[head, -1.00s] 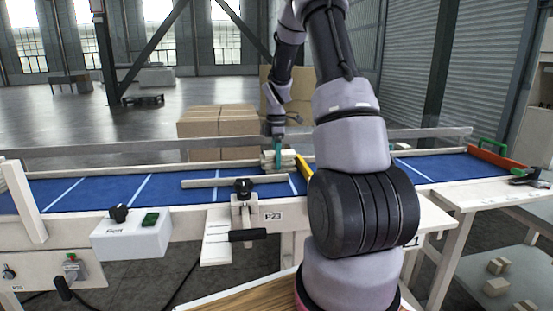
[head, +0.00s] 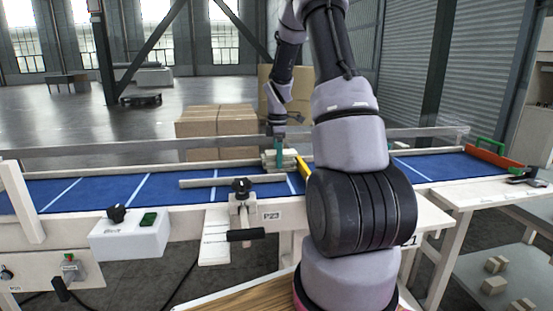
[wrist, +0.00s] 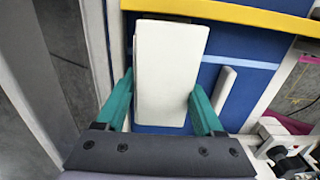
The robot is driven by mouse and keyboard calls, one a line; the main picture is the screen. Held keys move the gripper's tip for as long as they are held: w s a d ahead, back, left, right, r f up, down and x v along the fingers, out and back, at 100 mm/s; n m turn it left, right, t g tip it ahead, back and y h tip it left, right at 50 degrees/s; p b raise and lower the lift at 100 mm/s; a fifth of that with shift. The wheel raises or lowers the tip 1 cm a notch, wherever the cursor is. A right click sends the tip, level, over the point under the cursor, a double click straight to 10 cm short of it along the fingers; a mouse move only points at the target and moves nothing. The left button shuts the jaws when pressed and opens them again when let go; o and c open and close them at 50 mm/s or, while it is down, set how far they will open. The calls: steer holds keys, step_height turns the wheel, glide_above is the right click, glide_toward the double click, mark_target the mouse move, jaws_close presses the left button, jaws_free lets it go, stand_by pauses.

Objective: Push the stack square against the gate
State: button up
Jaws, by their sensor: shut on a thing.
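The stack (head: 270,160) of pale, flat pieces lies on the blue conveyor belt, just left of the yellow gate (head: 304,168). In the wrist view the top piece of the stack (wrist: 170,65) is cream-coloured and lies lengthwise between the green fingers. My gripper (wrist: 161,110) is shut on the stack, one finger at each long side; it also shows in the head view (head: 279,155). The yellow gate (wrist: 235,14) crosses the top of the wrist view, close to the far end of the stack. Whether they touch is hard to tell.
A pale guide bar (head: 232,181) lies along the near side of the blue belt (head: 110,190), with a black-handled clamp (head: 242,205) at the edge. A control box (head: 130,235) stands front left. An orange tray (head: 495,158) sits at the belt's right end. Cardboard boxes (head: 218,130) stand behind.

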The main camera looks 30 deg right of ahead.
steer(key=shift+s+d, duration=0.2)
steer(key=shift+d, duration=0.4)
stand_by(1.4)
steer(key=shift+a+f, duration=0.1)
steer(key=shift+a, duration=0.15)
stand_by(0.3)
steer(key=o, duration=1.5)
steer(key=shift+w, duration=0.1)
steer(key=shift+r, duration=0.35)
step_height(320, 180, up, 10)
steer(key=shift+a+r, duration=0.1)
steer(key=shift+r, duration=0.05)
